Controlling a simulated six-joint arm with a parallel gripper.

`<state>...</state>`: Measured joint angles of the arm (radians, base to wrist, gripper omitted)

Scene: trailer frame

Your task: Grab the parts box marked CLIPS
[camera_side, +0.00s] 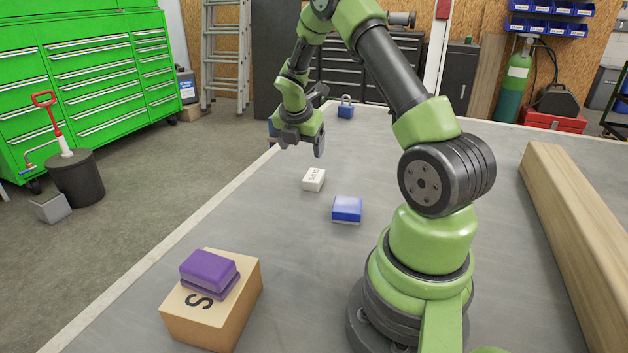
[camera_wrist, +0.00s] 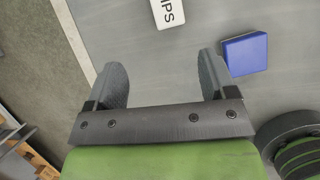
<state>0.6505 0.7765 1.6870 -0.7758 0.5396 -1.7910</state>
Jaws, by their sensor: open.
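The white parts box marked CLIPS (camera_side: 314,180) lies on the grey table, left of the blue box. In the wrist view the white box (camera_wrist: 168,13) is cut off by the top edge, with only the end of its lettering showing. My gripper (camera_side: 301,143) is open and empty, above the table and up from the white box in the side view. In the wrist view its two fingers (camera_wrist: 162,80) are spread apart, and the white box lies beyond their tips.
A blue box (camera_side: 347,209) sits close to the white box, and near the right finger in the wrist view (camera_wrist: 245,54). A purple box (camera_side: 209,272) rests on a cardboard box (camera_side: 226,318). A blue padlock-shaped object (camera_side: 345,108) stands farther back. A wooden beam (camera_side: 580,250) lies at right.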

